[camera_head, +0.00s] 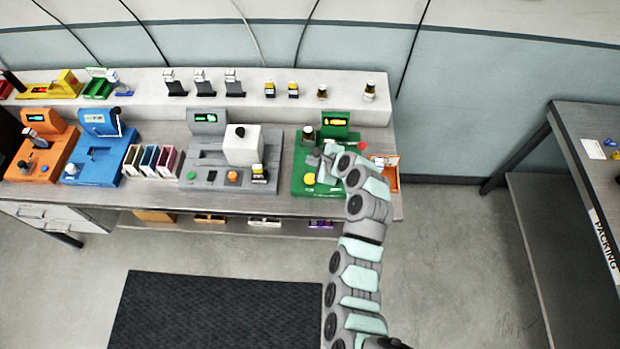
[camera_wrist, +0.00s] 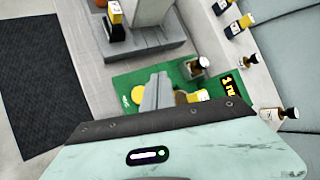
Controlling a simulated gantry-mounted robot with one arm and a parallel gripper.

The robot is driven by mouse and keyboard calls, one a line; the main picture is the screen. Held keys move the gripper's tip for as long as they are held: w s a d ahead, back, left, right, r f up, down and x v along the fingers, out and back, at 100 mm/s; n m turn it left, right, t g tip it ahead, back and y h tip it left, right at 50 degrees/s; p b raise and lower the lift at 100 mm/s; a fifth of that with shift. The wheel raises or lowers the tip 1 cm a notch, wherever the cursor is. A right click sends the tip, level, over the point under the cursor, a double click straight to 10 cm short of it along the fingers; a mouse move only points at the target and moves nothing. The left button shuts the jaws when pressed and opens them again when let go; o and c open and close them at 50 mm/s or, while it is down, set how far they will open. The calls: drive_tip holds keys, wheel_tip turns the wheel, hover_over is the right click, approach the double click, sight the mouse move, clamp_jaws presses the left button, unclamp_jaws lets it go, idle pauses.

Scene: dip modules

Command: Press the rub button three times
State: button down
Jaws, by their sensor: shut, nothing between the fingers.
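The green machine (camera_head: 298,186) stands at the right end of the bench. It has a lit display (camera_head: 335,122) with yellow marks at its back and a dark-capped bottle (camera_head: 308,134) in front of that. A round yellow button (camera_head: 309,179) is on its front part; I cannot read a label on it. My gripper (camera_head: 327,158) is shut and empty, over the machine and behind the yellow button in the head view. In the wrist view my gripper (camera_wrist: 156,92) covers part of the green machine (camera_wrist: 122,82). Yellow (camera_wrist: 138,95) shows beside the fingers, partly hidden.
A grey machine (camera_head: 215,181) with a white block (camera_head: 242,146) stands to the left. Blue (camera_head: 93,170) and orange (camera_head: 38,160) machines stand further left. An orange tray (camera_head: 392,183) lies at the right. Small bottles (camera_head: 369,91) line the back ledge.

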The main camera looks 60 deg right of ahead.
sight(312, 180)
drive_tip(key=shift+f+b, duration=2.15)
drive_tip(key=shift+f, duration=1.8)
drive_tip(key=shift+f, duration=0.45)
drive_tip(key=shift+f+b, duration=0.4)
drive_tip(key=shift+f, duration=0.2)
drive_tip(key=shift+r+p, duration=0.85)
drive_tip(key=shift+r, duration=0.2)
drive_tip(key=shift+r+p, duration=1.85)
drive_tip(key=shift+r, duration=0.65)
